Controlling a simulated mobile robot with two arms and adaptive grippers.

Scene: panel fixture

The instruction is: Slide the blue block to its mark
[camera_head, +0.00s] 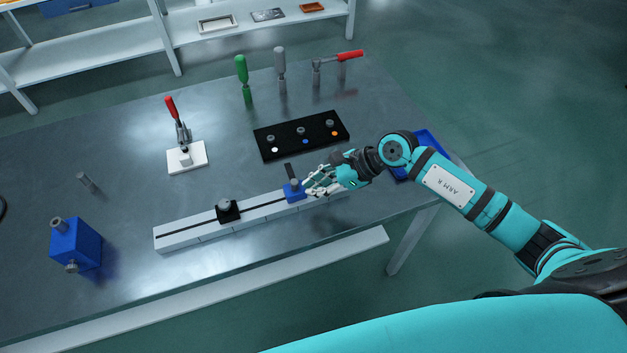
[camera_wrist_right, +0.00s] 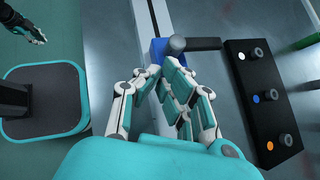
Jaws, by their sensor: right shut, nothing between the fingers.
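The blue block (camera_head: 293,193) sits on the pale slide rail (camera_head: 180,238), toward its right part, with a dark handle on it. It also shows in the right wrist view (camera_wrist_right: 155,50) just beyond my fingertips. My right gripper (camera_head: 308,187) is shut and empty, close against the right side of the block; I cannot tell whether it touches. The rail has thin cross lines; I cannot tell which is the block's mark. My left gripper (camera_wrist_right: 35,32) shows only in the right wrist view, far from the rail, its fingers too small to judge.
A black block (camera_head: 228,210) with a knob sits on the rail left of the blue block. A black panel (camera_head: 300,135) with knobs and coloured dots lies behind. A red-handled clamp (camera_head: 183,140) and a large blue box (camera_head: 76,245) stand left. A blue tray (camera_head: 432,142) lies right.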

